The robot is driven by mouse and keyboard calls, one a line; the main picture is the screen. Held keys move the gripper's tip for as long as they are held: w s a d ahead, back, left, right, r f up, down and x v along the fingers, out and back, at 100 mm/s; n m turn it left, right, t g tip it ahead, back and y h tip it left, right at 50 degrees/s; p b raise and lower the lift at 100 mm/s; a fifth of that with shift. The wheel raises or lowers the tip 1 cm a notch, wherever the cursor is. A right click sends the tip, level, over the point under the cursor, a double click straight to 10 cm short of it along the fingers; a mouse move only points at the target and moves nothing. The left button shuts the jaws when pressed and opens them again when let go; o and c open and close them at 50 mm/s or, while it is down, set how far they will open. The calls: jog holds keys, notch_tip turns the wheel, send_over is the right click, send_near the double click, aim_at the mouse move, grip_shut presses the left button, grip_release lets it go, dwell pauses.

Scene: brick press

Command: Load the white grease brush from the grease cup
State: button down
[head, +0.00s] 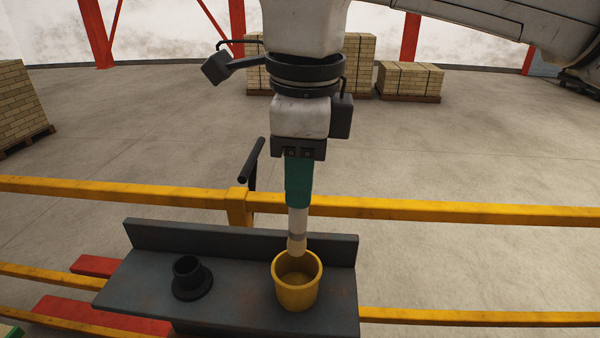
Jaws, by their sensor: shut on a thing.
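My gripper (298,150) points straight down and is shut on the green handle (299,181) of the grease brush. The brush hangs upright, with a white lower shaft (298,222) and a pale tip (296,245). The yellow grease cup (297,291) stands on the right part of a dark metal shelf (232,312). The brush tip overlaps the cup's far rim in the picture. I cannot tell whether the tip is just above the opening or slightly inside it. Brownish grease (297,277) shows within the cup.
A dark round holder (190,277) stands on the shelf left of the cup. The shelf has a raised back edge (180,237). A yellow rail (420,208) runs behind it, with a dark handle (253,160) rising from it. Brick pallets (410,80) stand far off on open floor.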

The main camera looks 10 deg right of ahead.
aim_at(300, 239)
jog(key=shift+f+b, duration=3.05)
jog(key=shift+f, duration=2.2)
jog(key=shift+r, duration=4.6)
